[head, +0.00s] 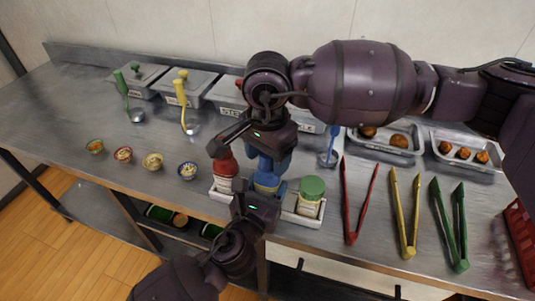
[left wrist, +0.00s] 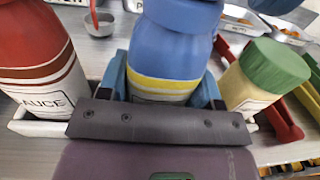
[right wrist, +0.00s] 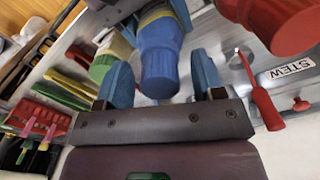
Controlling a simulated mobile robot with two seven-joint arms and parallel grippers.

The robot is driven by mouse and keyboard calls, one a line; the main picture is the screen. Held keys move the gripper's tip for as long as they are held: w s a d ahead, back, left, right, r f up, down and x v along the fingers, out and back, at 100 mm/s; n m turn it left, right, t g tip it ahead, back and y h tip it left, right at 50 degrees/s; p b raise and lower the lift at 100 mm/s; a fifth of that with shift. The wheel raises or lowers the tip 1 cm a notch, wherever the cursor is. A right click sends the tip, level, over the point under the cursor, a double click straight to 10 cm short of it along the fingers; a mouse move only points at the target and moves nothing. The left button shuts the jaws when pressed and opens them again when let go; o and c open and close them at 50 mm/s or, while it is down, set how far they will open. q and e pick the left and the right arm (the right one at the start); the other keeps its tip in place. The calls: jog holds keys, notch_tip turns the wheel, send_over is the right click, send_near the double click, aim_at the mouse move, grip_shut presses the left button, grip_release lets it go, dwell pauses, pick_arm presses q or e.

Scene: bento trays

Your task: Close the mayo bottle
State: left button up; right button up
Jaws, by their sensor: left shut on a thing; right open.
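A blue bottle (head: 267,181) with a yellow band stands upright between the red sauce bottle (head: 225,170) and the green-capped bottle (head: 311,193). No mayo label is readable on it. A blue cap (right wrist: 159,73) sits on its top; I cannot tell whether it is tight. My left gripper (head: 262,194) is shut on the blue bottle's body, also seen in the left wrist view (left wrist: 165,88). My right gripper (head: 268,160) is open and points down above the bottle. In the right wrist view its blue fingers (right wrist: 160,78) are apart on either side of the cap.
White holders (head: 298,216) hold the bottles near the counter's front edge. Red tongs (head: 350,220), yellow tongs (head: 403,225) and green tongs (head: 457,235) lie to the right. Small bowls (head: 152,161) are at left; lidded containers (head: 188,88) stand behind.

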jog(key=shift+r, duration=0.15)
notch_tip(320, 180, up, 12)
dwell(0.5)
pick_arm(q)
jog(key=o, duration=1.4)
jog(key=shift+c, duration=0.2)
jog(key=v, duration=1)
jog(key=shift+s+p, duration=0.35)
jog(key=shift+p, duration=0.05)
pick_arm(e)
jog(key=shift+s+r, duration=0.15)
jog(key=shift+r, duration=0.5)
pick_arm(q)
jog(key=shift+a, duration=0.1)
jog(key=shift+s, duration=0.1)
